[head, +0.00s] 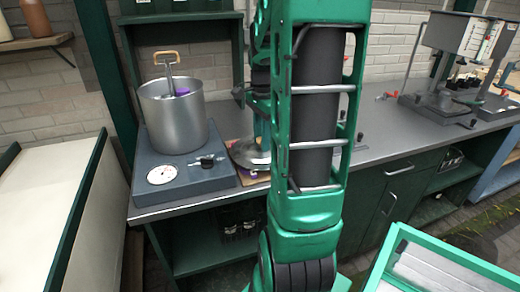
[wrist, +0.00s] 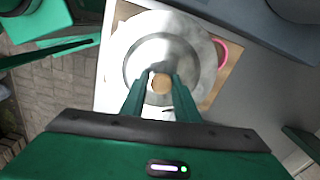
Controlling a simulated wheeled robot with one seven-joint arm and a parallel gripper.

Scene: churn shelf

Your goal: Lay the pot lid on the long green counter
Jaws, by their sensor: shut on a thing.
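The pot lid (wrist: 150,35) is a round silvery metal disc with a wooden knob. It fills the upper middle of the wrist view. My gripper (wrist: 161,86) is shut on the knob, one green finger on each side. In the head view the lid (head: 248,152) shows beside the scale, partly behind my arm, which also hides my gripper there. A brown board lies under the lid; I cannot tell whether they touch. The long green counter (head: 375,128) has a grey top and dark green cupboards, and runs to the right behind my arm.
A steel pot (head: 174,120) with a wooden-handled tool in it stands on a grey scale (head: 180,172) to the left. A pink ring (wrist: 222,50) is beside the lid. Grey equipment (head: 445,105) stands far right. The counter top between is mostly clear.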

